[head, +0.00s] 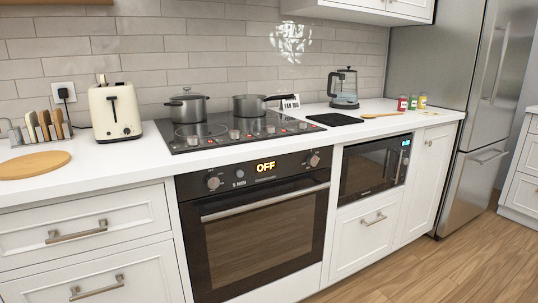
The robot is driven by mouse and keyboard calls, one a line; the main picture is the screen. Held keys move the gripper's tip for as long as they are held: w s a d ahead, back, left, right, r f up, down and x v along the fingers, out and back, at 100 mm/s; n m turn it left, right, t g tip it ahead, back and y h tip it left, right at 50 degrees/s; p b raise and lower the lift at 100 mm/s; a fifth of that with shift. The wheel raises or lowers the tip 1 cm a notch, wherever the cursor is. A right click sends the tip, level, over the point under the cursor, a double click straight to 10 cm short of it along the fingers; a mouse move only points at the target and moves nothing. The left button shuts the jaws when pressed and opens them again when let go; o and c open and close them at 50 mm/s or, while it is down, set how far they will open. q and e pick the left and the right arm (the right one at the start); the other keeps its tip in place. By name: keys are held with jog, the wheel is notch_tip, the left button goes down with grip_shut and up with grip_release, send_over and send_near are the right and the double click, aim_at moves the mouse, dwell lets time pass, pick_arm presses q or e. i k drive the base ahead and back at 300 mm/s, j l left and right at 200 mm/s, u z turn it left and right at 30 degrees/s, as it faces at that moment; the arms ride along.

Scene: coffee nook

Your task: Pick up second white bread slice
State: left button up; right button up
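Several bread slices (45,124) stand on edge in a wire rack (14,137) at the far left of the counter. They look tan to brown, and I cannot tell which of them is white bread. A cream toaster (115,112) stands just right of the rack. A small pale piece (101,79), perhaps the top of a slice, shows above the toaster. Neither of my grippers is in view.
A round wooden board (34,165) lies in front of the rack. Two pots (187,106) stand on the black cooktop (240,132). A kettle (343,90), a black mat (334,119), a wooden spoon (382,115) and small jars (412,102) are farther right.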

aim_at(31, 118)
jog(key=u, duration=1.45)
